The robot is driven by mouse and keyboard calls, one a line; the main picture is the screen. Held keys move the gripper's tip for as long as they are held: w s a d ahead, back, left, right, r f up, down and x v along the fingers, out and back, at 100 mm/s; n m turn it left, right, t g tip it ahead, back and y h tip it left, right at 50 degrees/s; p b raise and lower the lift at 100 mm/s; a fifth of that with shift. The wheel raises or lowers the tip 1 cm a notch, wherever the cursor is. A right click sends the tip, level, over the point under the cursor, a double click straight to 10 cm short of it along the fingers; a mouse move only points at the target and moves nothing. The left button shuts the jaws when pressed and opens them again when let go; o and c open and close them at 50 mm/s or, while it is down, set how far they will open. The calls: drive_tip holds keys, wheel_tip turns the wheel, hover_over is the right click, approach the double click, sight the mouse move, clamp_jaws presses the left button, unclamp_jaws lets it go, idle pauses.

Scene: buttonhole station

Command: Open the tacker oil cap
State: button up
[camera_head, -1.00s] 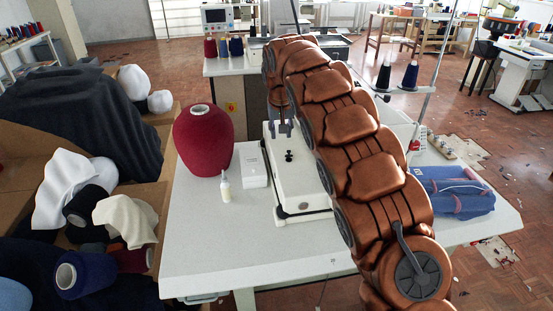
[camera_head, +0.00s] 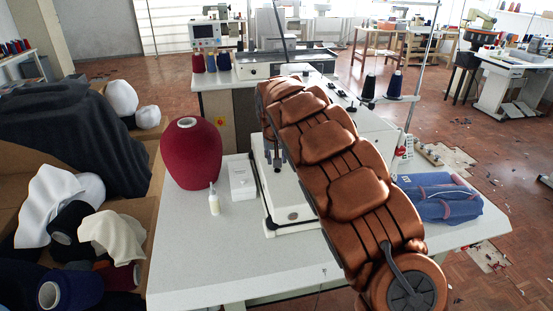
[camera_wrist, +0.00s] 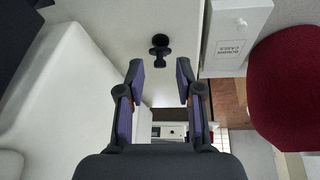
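The oil cap is a small black knob (camera_wrist: 159,45) on the white tacker (camera_wrist: 115,25). In the wrist view it lies just beyond the fingertips, roughly centred between them and not touching either. My gripper (camera_wrist: 159,70) is open and empty, its two purple-padded fingers apart. In the head view the gripper (camera_head: 277,154) hangs over the top of the white tacker (camera_head: 289,213). I cannot make out the cap there, as the gripper and arm cover that spot.
A white box marked bobbin cases (camera_head: 242,177), a small bottle (camera_head: 213,201) and a large red thread cone (camera_head: 191,154) stand left of the tacker. Folded blue cloth (camera_head: 439,197) lies right. The white table (camera_head: 215,265) is bare in front.

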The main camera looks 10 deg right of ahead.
drive_tip(key=shift+x, duration=1.1)
clamp_jaws()
